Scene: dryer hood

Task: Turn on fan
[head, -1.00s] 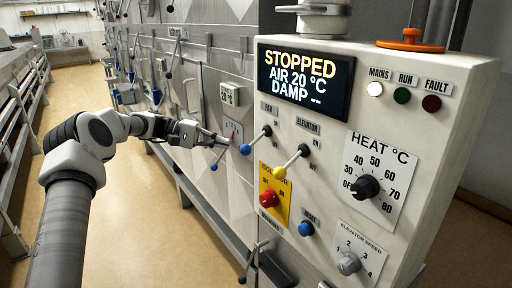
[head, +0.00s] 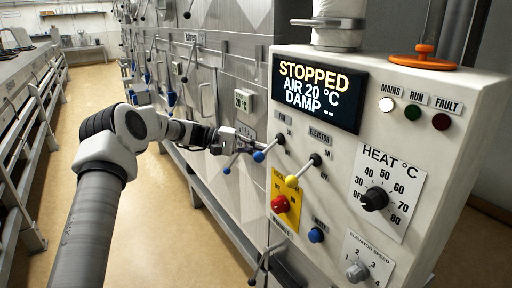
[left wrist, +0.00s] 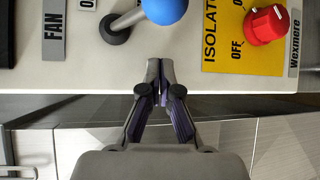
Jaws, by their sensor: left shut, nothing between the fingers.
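The fan lever, with a dark pivot and blue ball knob (head: 259,156), sits under the FAN label at the left of the white control panel (head: 345,140). Its knob hangs down and to the left. My left gripper (head: 250,145) is shut and empty, beside the knob at the panel's left edge. In the left wrist view, the shut fingertips (left wrist: 160,72) point at the panel's edge, and the blue knob (left wrist: 164,10) shows just beyond them, apart from them. The display (head: 308,92) reads STOPPED, AIR 20 °C, DAMP. My right gripper is not in view.
The yellow-knobbed elevator lever (head: 292,181) is right of the fan lever. The red isolator knob (head: 280,204) on its yellow plate and a blue button (head: 316,235) sit below. Another blue-knobbed lever (head: 227,170) is on the wall behind. The aisle at left is clear.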

